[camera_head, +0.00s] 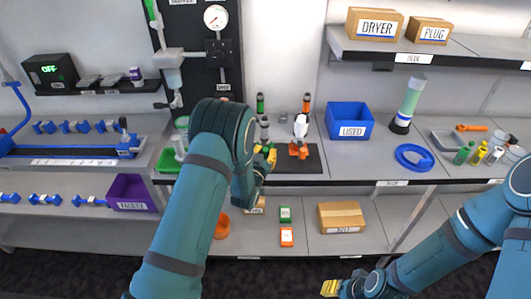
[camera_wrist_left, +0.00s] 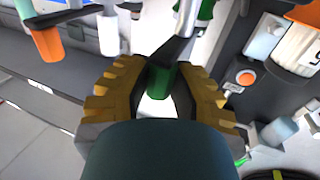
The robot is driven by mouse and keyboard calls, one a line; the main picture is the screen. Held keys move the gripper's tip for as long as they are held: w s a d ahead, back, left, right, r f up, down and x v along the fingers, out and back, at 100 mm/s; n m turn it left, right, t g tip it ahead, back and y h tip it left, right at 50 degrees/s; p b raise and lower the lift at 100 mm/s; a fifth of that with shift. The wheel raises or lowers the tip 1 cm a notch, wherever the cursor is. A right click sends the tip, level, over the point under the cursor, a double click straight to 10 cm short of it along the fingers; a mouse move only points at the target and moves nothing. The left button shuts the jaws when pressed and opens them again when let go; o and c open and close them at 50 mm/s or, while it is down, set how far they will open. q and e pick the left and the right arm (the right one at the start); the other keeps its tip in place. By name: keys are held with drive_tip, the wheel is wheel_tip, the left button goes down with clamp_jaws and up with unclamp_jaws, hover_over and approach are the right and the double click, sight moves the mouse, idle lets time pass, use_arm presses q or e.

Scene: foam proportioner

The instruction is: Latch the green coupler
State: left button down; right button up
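In the head view my left gripper (camera_head: 266,158), with yellow fingers, is at the dark mat on the middle shelf, in front of the green coupler station. Its arm hides part of that area. In the left wrist view the yellow ridged fingers (camera_wrist_left: 160,88) stand on both sides of a green cylindrical part (camera_wrist_left: 161,77), probably the green coupler. I cannot tell whether they touch it. An orange coupler piece (camera_head: 298,150) stands to the right on the mat. My right gripper (camera_head: 332,288) is low, partly seen, away from the shelf.
Green-banded (camera_head: 260,103) and orange-banded (camera_head: 306,103) black cylinders stand behind the mat (camera_head: 312,162). A blue bin (camera_head: 349,121) and a blue ring (camera_head: 414,158) are to the right. A gauge panel (camera_head: 197,50) rises behind my left arm. An upper shelf (camera_head: 430,52) overhangs at right.

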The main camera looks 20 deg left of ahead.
use_arm(q)
drive_tip(key=shift+a+h+b, duration=0.2)
drive_tip(key=shift+h+b, duration=0.1)
drive_tip(key=shift+b, duration=0.15)
drive_tip(key=shift+a+m+h+b, duration=0.1)
drive_tip(key=shift+m+h+b, duration=0.3)
drive_tip(key=shift+m+h, duration=0.1)
drive_tip(key=c, duration=0.8)
unclamp_jaws()
drive_tip(key=shift+s, duration=0.1)
drive_tip(key=s, duration=0.4)
drive_tip(key=s+a, duration=0.1)
drive_tip(key=s, duration=0.6)
drive_tip(key=shift+s+a, duration=0.25)
drive_tip(key=shift+s, duration=0.15)
